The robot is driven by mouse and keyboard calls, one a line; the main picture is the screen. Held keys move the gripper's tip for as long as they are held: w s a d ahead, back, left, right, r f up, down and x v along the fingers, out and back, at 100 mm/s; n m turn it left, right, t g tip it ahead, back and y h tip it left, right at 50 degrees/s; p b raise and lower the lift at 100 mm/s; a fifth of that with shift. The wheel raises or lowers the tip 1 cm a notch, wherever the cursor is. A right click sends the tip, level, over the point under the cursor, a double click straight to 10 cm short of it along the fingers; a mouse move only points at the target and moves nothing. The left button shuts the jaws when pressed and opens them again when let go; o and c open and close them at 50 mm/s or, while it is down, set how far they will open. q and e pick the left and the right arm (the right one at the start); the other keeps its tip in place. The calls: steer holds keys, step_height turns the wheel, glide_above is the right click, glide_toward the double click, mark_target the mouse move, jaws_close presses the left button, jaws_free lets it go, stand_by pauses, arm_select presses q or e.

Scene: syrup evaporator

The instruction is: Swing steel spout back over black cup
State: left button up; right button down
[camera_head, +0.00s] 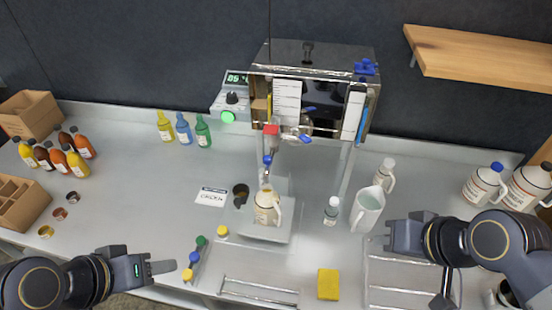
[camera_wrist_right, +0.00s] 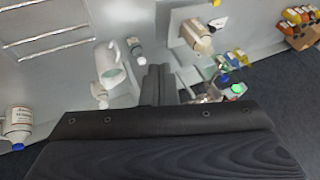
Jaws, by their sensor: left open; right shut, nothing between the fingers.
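The steel spout (camera_head: 267,172), with blue and red parts above it, hangs at the front of the steel evaporator (camera_head: 312,60). Its tip is over or very close to the mouth of a cream jug (camera_head: 265,208) on a square plate. The black cup (camera_head: 240,192) stands just left of the jug, and the spout is not over it. My left gripper (camera_head: 168,267) is open and empty at the front left, far from the spout. My right gripper (camera_head: 390,237) is shut and empty, right of a white pitcher; its closed fingers show in the right wrist view (camera_wrist_right: 154,85).
The white pitcher (camera_head: 367,209) and small bottles (camera_head: 332,210) stand between my right gripper and the spout. A yellow sponge (camera_head: 328,284) and wire racks (camera_head: 258,290) lie at the front. A label card (camera_head: 211,196) lies left of the cup. The table's left middle is fairly clear.

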mark_target(270, 159)
steer(key=w+a+r+b, duration=0.1)
steer(key=w+a+b, duration=0.1)
steer(key=w+a, duration=0.3)
steer(key=w+a+r+m+b, duration=0.1)
steer(key=w+a, duration=0.5)
steer(key=w, duration=0.8)
steer(key=shift+w+r+b, duration=0.2)
steer(key=shift+r+b, duration=0.6)
steer(key=shift+b, duration=0.35)
steer(key=shift+a, duration=0.1)
steer(key=w+a+f+p, duration=0.1)
steer(key=w+a+f, duration=0.5)
steer(key=f, duration=0.2)
steer(key=shift+w+a+f, duration=0.25)
steer(key=shift+f, duration=0.05)
steer(key=shift+a, duration=0.1)
